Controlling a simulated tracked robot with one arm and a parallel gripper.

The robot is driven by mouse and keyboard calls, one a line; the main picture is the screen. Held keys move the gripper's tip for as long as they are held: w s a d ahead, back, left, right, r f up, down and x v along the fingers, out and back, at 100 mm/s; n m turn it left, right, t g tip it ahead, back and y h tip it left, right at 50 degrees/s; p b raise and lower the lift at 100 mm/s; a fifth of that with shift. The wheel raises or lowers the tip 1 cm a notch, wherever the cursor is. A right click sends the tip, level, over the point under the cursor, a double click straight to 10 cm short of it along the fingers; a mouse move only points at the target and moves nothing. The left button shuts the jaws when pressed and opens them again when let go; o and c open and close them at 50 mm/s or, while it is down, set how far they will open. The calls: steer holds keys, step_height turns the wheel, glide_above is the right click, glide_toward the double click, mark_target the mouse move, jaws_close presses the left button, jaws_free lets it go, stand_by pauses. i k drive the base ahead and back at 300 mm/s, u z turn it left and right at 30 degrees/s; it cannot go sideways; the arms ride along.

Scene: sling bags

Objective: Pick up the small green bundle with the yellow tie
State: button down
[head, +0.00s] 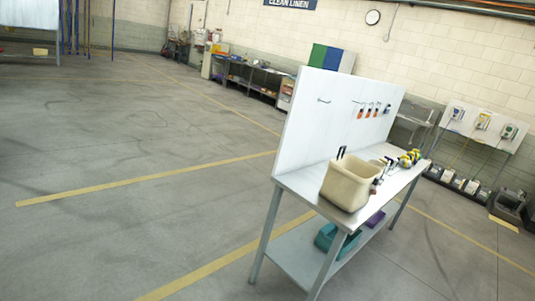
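I cannot make out a green bundle with a yellow tie for certain. Several small dark items with yellow on them (407,160) sit at the far right end of the workbench top (303,187); they are too small to tell apart. A teal-green item (325,238) lies on the bench's lower shelf, with no yellow visible on it. My gripper is not in view.
A beige bin (345,187) stands at the bench's near end. A white back panel (330,118) with hooks rises along the bench. A purple item (375,218) lies on the lower shelf. Open grey floor (130,220) with yellow lines spreads left.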

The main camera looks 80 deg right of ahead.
mark_target(418, 155)
steer(key=z, duration=1.45)
steer(key=i, duration=0.15)
steer(key=z, duration=2.1)
steer(key=k, duration=0.85)
steer(key=z, duration=0.2)
steer(key=i, duration=0.85)
steer(key=u, duration=0.15)
